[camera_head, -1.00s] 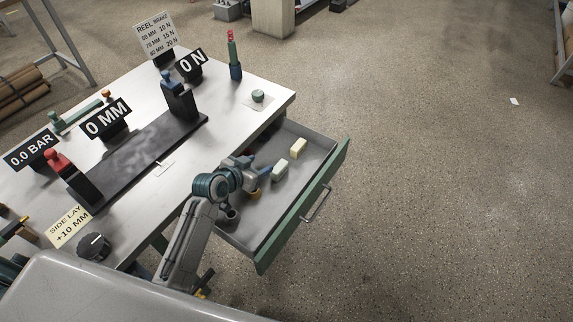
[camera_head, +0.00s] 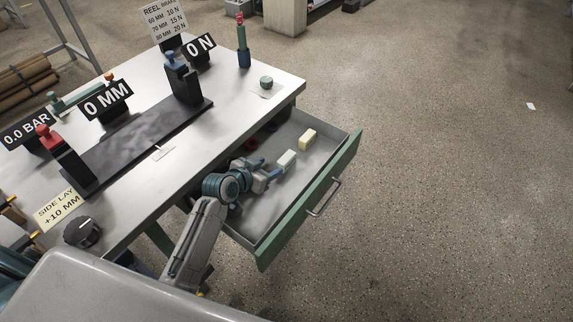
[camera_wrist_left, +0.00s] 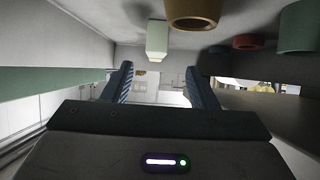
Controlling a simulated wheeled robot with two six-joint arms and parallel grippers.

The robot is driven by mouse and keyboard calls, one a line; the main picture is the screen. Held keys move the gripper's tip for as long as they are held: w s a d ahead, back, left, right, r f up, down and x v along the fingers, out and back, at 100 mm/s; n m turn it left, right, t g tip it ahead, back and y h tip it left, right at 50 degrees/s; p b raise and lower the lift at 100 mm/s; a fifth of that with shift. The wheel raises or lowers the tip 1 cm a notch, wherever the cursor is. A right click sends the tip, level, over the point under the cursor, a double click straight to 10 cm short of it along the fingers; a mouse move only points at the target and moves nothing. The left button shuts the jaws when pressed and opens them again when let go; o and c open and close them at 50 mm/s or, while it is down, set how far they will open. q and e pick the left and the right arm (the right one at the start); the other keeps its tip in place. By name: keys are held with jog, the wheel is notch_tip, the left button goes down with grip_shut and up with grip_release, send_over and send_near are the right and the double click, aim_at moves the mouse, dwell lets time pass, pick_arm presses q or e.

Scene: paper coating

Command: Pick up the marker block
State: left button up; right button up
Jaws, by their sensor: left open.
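A pale greenish-white block (camera_head: 286,159) and a cream block (camera_head: 307,139) lie in a row in the open drawer (camera_head: 330,150). I cannot tell which is the marker block. My left gripper (camera_head: 271,173) is inside the drawer, just short of the pale block, its fingers pointing along the row. In the left wrist view its fingers (camera_wrist_left: 160,85) are spread with nothing between them. There the pale block (camera_wrist_left: 157,36) stands ahead, roughly centred between the fingers, and mostly covers the cream one. My right gripper is not in view.
A brown-yellow round piece (camera_wrist_left: 194,12), a red one (camera_wrist_left: 251,42) and a green one (camera_wrist_left: 299,28) are close by in the drawer. The drawer's green front (camera_head: 312,200) and the table edge (camera_head: 225,150) flank the arm.

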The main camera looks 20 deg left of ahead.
aim_at(282, 162)
pick_arm(q)
jog(key=x, duration=0.5)
jog(key=shift+w, duration=0.1)
jog(key=shift+w+d+f, duration=0.1)
jog(key=shift+w+d, duration=0.2)
jog(key=shift+w, duration=0.1)
jog(key=x, duration=0.4)
jog(key=shift+d, duration=0.15)
jog(key=c, duration=1)
